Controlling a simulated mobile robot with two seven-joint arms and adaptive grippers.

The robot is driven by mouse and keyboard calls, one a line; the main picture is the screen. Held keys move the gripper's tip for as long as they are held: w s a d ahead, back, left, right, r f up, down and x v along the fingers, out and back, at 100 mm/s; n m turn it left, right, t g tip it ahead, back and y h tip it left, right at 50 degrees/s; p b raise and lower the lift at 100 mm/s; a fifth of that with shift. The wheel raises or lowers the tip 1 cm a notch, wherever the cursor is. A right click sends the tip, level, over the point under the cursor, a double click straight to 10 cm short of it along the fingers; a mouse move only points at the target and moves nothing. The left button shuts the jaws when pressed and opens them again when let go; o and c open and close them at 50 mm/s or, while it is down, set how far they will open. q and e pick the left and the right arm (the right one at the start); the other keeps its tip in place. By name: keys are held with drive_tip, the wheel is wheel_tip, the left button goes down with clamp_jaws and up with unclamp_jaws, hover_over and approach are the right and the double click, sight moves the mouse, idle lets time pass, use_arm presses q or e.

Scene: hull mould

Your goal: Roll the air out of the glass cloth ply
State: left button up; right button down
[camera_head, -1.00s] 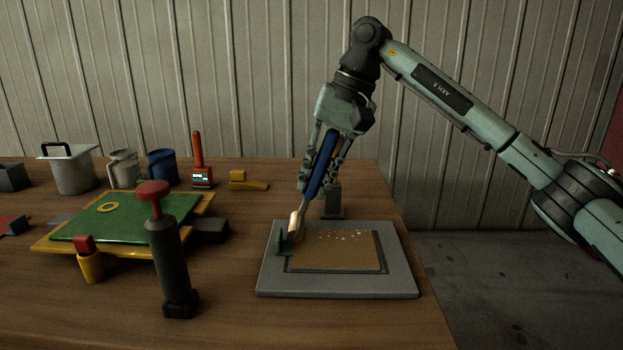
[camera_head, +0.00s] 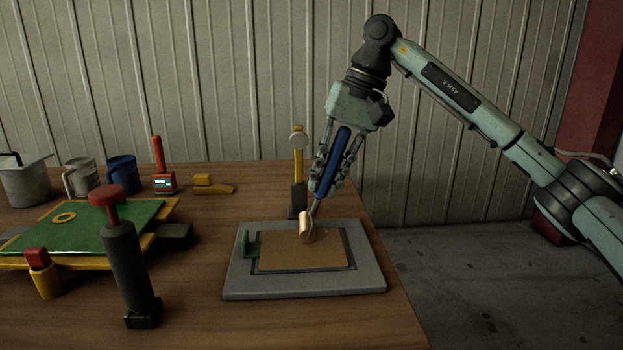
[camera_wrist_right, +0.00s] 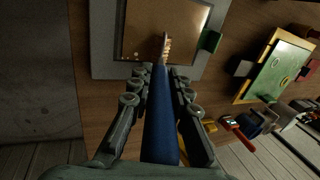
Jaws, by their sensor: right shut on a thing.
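My right gripper (camera_head: 327,182) is shut on the blue handle of the roller (camera_head: 306,226). The roller's copper-coloured head is on or just above the back middle part of the tan ply (camera_head: 285,259). The ply lies in the dark-edged recess of the grey mould plate (camera_head: 350,285). In the right wrist view the blue handle (camera_wrist_right: 160,115) runs between the fingers, and the roller head (camera_wrist_right: 166,47) is over the ply (camera_wrist_right: 150,22). A few faint pale specks show on the ply there. My left gripper is not in view.
A green block (camera_head: 247,246) sits at the plate's left edge. A dark cylinder with a red knob (camera_head: 122,255) and a green mat (camera_head: 95,225) are left. Table is clear just left of the plate.

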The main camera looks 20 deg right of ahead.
drive_tip(key=d, duration=0.2)
drive_tip(key=s+d, duration=0.1)
drive_tip(key=d, duration=0.2)
drive_tip(key=shift+s+d, duration=0.3)
wheel_tip(320, 180, up, 7)
drive_tip(key=p, duration=0.5)
idle(0.4)
